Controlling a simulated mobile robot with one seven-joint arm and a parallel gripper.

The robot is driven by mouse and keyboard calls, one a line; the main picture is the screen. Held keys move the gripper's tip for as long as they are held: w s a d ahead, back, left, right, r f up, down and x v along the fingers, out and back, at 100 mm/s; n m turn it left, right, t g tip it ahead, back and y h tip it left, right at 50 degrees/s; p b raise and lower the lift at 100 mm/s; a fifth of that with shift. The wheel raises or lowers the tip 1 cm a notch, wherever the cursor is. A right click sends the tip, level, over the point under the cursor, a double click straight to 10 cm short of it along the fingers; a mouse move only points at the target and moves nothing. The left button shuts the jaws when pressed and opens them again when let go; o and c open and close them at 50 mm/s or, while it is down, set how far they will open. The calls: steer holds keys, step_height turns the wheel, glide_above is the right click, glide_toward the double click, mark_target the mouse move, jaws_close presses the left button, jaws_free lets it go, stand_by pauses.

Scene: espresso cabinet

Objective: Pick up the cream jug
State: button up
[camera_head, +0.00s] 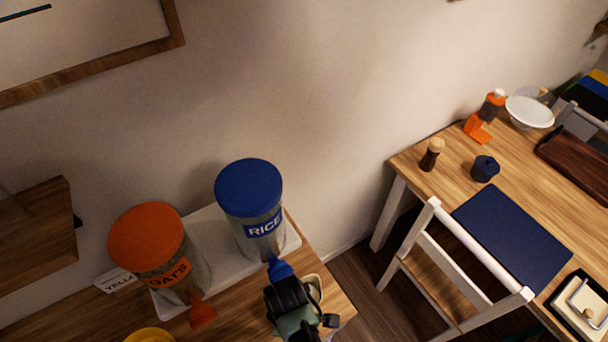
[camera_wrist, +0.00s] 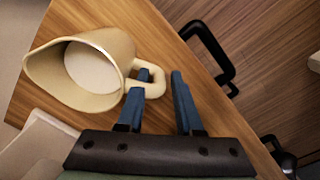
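The cream jug (camera_wrist: 100,72) is a beige jug with a wide mouth and a loop handle. It shows large at the left of the wrist view, at the edge of a wooden counter. In the head view the jug (camera_head: 316,287) is mostly hidden behind my gripper, below the rice dispenser. My gripper (camera_wrist: 162,74) is open, with two blue fingers apart at the jug's handle. The left finger overlaps the handle loop and seems to pass through it. The outer bend of the handle lies between the fingers. The right finger stands clear of it.
The rice dispenser (camera_head: 249,198) with its blue spout stands close above my gripper. The oats dispenser (camera_head: 158,246) is to its left, on the same white base. A white chair (camera_head: 450,264) and wooden table (camera_head: 520,174) stand to the right, across a floor gap.

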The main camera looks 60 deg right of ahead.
steer(key=shift+f, duration=0.2)
jaws_close()
steer(key=shift+r, duration=0.1)
stand_by(1.2)
